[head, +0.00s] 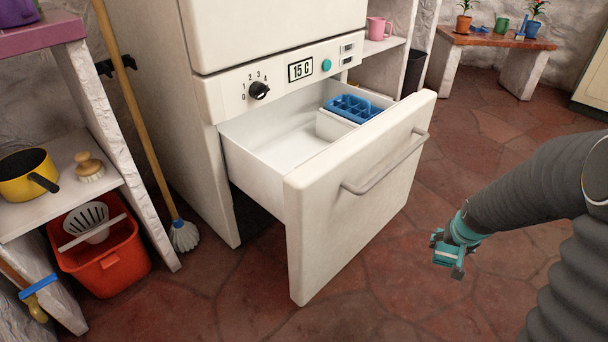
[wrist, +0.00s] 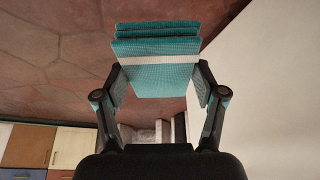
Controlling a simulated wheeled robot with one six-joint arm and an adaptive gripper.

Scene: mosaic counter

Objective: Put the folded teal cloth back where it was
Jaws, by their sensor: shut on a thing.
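The folded teal cloth (wrist: 154,79) has a pale stripe across it and sits between the two fingers of my gripper (wrist: 160,84) in the wrist view. The fingers are shut on its two sides. In the head view my gripper (head: 452,256) is at the right, in front of and to the right of the open drawer's face, above the floor. The cloth shows there only as a small teal shape (head: 447,257), partly hidden by the fingers.
A white drawer (head: 345,220) stands pulled out, with a white bin (head: 332,127) and blue tray (head: 352,107) inside. Left is a shelf (head: 75,195) with a yellow pot (head: 25,170) and a red bucket (head: 105,265). A wooden bench (head: 500,41) stands at the back right.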

